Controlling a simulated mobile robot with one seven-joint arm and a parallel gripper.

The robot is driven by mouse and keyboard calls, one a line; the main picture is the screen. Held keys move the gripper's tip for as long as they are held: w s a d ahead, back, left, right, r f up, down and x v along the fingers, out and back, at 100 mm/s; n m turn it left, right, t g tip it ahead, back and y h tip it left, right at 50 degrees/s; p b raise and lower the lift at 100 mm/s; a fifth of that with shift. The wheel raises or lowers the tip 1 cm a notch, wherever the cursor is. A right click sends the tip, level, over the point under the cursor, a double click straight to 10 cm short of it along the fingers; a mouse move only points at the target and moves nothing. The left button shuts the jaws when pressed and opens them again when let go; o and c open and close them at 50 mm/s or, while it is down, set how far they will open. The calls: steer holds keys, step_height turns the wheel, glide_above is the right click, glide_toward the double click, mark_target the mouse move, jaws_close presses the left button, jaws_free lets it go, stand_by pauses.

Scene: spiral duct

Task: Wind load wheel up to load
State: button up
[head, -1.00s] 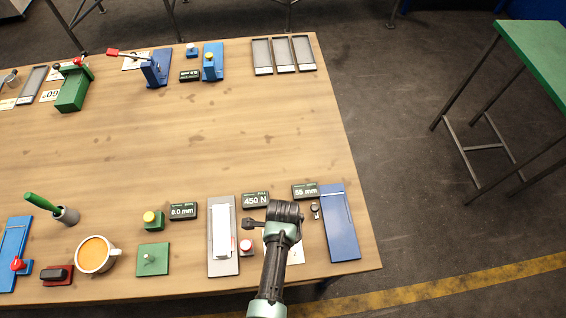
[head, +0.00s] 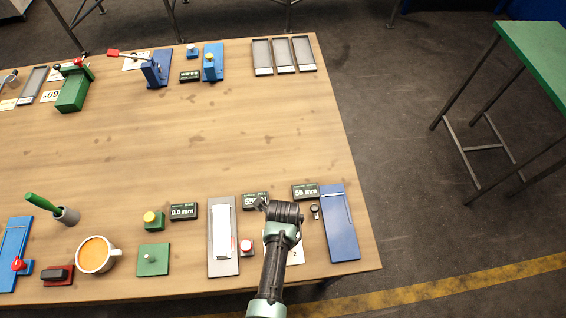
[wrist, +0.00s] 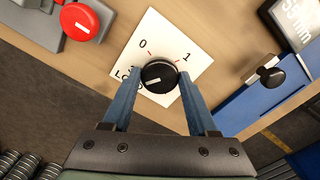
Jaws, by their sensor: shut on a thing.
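The load wheel is a small black knob (wrist: 159,77) with a white pointer line, on a white card (wrist: 178,38) marked 0, 1 and a partly hidden LOAD. My gripper (wrist: 158,92) has its two blue fingers on either side of the knob, shut on it. In the head view, my gripper (head: 284,212) is over the card and hides the knob.
A red button (head: 246,246) and a grey plate with a white strip (head: 222,232) stand to the left. A blue plate (head: 340,225), a small black knob (head: 315,211) and a 55 mm display (head: 305,191) are at the right. The table's middle is clear.

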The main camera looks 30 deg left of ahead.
stand_by(0.5)
steer(key=o, duration=1.4)
step_height(320, 180, up, 13)
steer(key=shift+b, duration=0.45)
steer(key=shift+w, duration=0.15)
